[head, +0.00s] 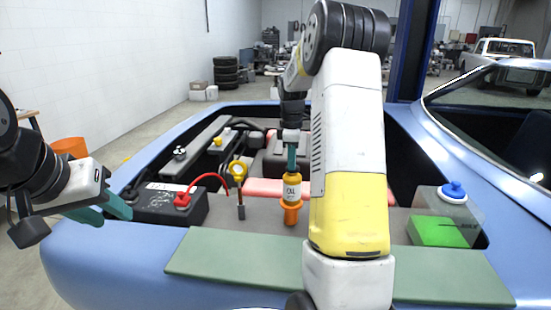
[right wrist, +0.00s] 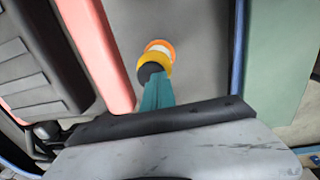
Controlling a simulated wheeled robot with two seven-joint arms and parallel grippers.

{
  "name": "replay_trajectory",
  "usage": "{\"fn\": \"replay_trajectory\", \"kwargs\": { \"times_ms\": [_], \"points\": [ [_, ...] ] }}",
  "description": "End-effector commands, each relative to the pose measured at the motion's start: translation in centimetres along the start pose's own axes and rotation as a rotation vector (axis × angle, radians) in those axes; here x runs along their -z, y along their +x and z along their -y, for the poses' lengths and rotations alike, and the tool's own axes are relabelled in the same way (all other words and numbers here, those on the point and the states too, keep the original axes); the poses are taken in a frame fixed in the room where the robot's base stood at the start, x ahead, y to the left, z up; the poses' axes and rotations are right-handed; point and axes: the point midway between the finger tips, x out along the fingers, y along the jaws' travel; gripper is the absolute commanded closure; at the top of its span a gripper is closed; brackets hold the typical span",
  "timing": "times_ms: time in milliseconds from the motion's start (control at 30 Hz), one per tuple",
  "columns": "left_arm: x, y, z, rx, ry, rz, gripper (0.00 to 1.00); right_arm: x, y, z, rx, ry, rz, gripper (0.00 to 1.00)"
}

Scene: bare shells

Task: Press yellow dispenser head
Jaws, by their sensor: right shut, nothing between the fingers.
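A yellow bottle (head: 291,183) with a white label stands upright in an orange holder (head: 291,212) in the engine bay. In the right wrist view the yellow bottle (right wrist: 157,57) shows with a dark top and the orange holder (right wrist: 163,44) around it. My right gripper (head: 291,168) is shut, pointing down directly over the bottle's top; its teal fingertips (right wrist: 157,82) look to be at the dark top, but I cannot tell whether they touch. My left gripper (head: 110,215) is open and empty at the left, near the battery.
A black battery (head: 160,205) with a red clamp (head: 182,200) and cable is at left. A reservoir with green fluid (head: 438,231) and blue cap (head: 454,190) is at right. A green mat (head: 235,258) covers the front edge.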

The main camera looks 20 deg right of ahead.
Motion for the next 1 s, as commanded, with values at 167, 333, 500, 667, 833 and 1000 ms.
{"fn": "replay_trajectory", "kwargs": {
  "times_ms": [167, 333, 500, 667, 833, 1000],
  "points": [
    [0.0, 0.0, 0.0, 0.0, 0.0, 0.0, 0.64, 0.0, -2.7, 0.0, -0.002, 0.0, -0.001, 1.0],
    [0.0, 0.0, 0.0, 0.0, 0.0, 0.0, 0.64, 0.0, -5.6, 0.0, -0.004, -0.001, -0.001, 1.0],
    [0.0, 0.0, 0.0, 0.0, 0.0, 0.0, 0.64, 0.0, -7.3, 0.0, -0.005, 0.0, -0.001, 1.0],
    [0.0, 0.0, 0.0, 0.0, 0.0, 0.0, 0.64, 0.0, -7.6, 0.0, -0.004, 0.0, -0.001, 1.0],
    [0.0, 0.0, 0.0, 0.0, 0.0, 0.0, 0.64, 0.0, -7.6, 0.0, -0.004, 0.0, -0.001, 1.0],
    [0.0, 0.0, 0.0, 0.0, 0.0, 0.0, 0.64, 0.0, -7.6, 0.0, -0.005, 0.0, -0.001, 1.0]
  ]
}}
